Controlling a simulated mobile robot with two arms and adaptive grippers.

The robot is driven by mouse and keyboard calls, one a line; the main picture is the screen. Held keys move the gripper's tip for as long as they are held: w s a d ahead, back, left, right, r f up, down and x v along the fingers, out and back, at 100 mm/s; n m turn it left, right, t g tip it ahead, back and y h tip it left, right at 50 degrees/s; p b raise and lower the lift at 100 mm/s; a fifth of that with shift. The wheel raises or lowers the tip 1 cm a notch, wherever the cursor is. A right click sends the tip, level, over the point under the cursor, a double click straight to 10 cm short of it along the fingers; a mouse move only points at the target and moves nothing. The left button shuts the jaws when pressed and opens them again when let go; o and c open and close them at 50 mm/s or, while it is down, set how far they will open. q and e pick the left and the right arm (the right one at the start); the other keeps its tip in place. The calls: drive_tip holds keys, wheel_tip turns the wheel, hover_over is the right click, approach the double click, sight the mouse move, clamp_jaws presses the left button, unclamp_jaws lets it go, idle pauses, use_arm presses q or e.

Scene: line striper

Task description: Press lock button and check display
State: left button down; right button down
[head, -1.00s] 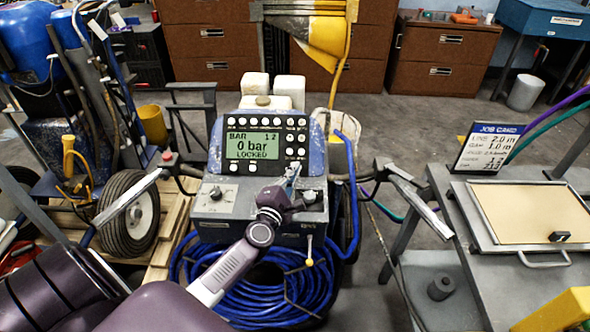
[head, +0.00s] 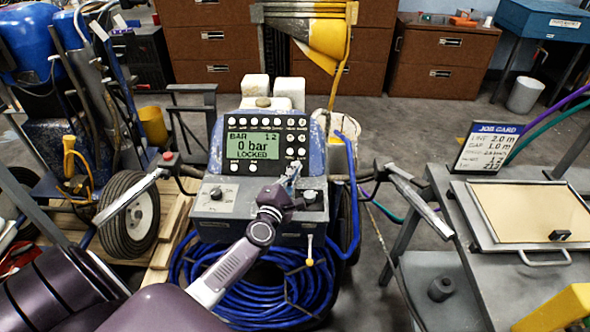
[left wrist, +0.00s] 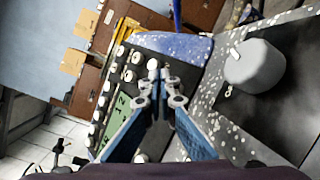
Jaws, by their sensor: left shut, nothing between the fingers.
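The control panel (head: 219,172) of the line striper has a green display (head: 252,146) that reads "BAR 1.2", "0 bar" and "LOCKED". White round buttons (head: 296,140) sit above, below and right of the display; their labels are too small to read, so I cannot tell the lock button. My left gripper (head: 291,172) is shut and empty at the panel's lower right, over the lowest right buttons. In the left wrist view its closed fingertips (left wrist: 160,76) point at the panel beside the white buttons (left wrist: 131,75). Contact cannot be told. My right gripper is out of view.
A coiled blue hose (head: 270,290) lies beneath. A bench with a job card (head: 488,148) stands at right.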

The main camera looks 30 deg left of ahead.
use_arm(q)
drive_tip(key=shift+s+f, duration=0.15)
drive_tip(key=shift+f, duration=0.7)
drive_tip(key=shift+s+d+f, duration=0.1)
drive_tip(key=shift+f, duration=0.05)
drive_tip(key=shift+d+f, duration=0.1)
drive_tip(key=shift+f, duration=0.1)
drive_tip(key=shift+s+d+r+p, duration=0.3)
drive_tip(key=shift+r+p, duration=0.2)
drive_tip(key=shift+p, duration=0.35)
drive_tip(key=s+r+p, duration=0.2)
drive_tip(key=shift+d+r, duration=0.4)
drive_tip(key=shift+a+r, duration=0.1)
